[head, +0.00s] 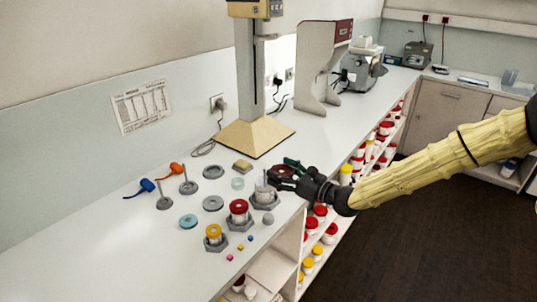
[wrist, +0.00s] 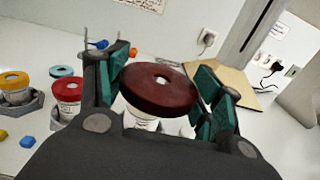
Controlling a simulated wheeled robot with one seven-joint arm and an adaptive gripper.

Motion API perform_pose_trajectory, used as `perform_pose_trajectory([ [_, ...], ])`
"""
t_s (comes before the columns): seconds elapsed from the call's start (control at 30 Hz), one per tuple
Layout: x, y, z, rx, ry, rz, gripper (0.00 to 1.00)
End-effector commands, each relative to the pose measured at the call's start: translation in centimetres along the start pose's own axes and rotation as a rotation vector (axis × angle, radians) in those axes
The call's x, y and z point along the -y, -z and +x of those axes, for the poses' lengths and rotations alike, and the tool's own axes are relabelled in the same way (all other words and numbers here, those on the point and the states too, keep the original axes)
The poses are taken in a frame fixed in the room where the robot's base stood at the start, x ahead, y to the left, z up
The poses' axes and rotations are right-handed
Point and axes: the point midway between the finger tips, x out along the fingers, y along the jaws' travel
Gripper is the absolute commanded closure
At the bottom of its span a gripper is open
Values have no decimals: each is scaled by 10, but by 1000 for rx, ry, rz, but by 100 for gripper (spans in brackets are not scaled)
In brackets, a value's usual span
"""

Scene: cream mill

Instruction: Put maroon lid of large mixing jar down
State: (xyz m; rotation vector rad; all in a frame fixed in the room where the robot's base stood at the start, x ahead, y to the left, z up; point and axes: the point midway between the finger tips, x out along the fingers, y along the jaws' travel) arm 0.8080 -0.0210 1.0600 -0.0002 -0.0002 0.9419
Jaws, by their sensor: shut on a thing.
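The maroon lid (wrist: 158,88) is a dark red disc with a small hole in its top. My gripper (wrist: 163,92) is shut on it, with the green finger pads on either side of its rim. The large white jar (head: 265,194) stands in a grey hexagonal holder just left of and below my gripper. In the wrist view a white jar (wrist: 141,117) shows under the lid; I cannot tell whether they touch.
A red-lidded jar (head: 239,207) and a yellow-lidded jar (head: 213,232) stand nearby in holders. Grey discs (head: 213,203), a blue ring (head: 188,221), a pale ring (head: 237,183) and small cubes lie around. A mixer with a tan base (head: 240,137) stands behind. The bench's left front is clear.

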Motion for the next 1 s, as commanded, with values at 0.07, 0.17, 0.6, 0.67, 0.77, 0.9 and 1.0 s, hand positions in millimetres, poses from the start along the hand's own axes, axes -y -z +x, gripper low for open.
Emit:
perform_pose_trajectory([
  [0.07,-2,3,-1,0,4,2,57],
  [0.17,-8,13,-6,-2,19,5,57],
  [0.6,-39,92,-73,-3,300,8,57],
  [0.67,-42,100,-82,-4,341,7,57],
  [0.77,-44,113,-98,-4,407,6,57],
  [0.9,-48,130,-119,-4,496,6,57],
  [1.0,-51,141,-134,-4,554,5,57],
])
